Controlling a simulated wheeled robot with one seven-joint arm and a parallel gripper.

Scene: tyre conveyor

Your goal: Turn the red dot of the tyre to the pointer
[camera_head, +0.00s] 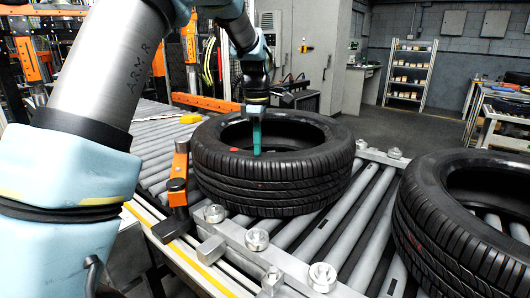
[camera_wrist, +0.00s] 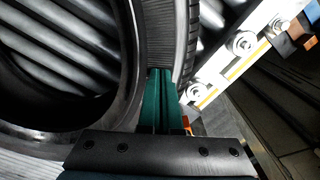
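The black tyre (camera_head: 285,188) lies flat on the roller conveyor, and part of it fills the left of the wrist view (camera_wrist: 125,25). A red dot (camera_head: 234,149) shows on its upper sidewall, left of my gripper. An orange and black post (camera_head: 178,178), which looks like the pointer, stands beside the tyre's left side. My gripper (camera_head: 257,152) points down at the tyre's near sidewall, with teal fingers close together and nothing visible between them. The fingers also show in the wrist view (camera_wrist: 159,72). I cannot tell whether the tips touch the rubber.
A second tyre (camera_head: 430,215) lies on the rollers at the right. A metal rail with round guide wheels (camera_head: 257,239) runs along the near side, close to the first tyre. Bare rollers (camera_head: 150,150) lie left of the tyre. Shelves (camera_head: 410,75) stand far behind.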

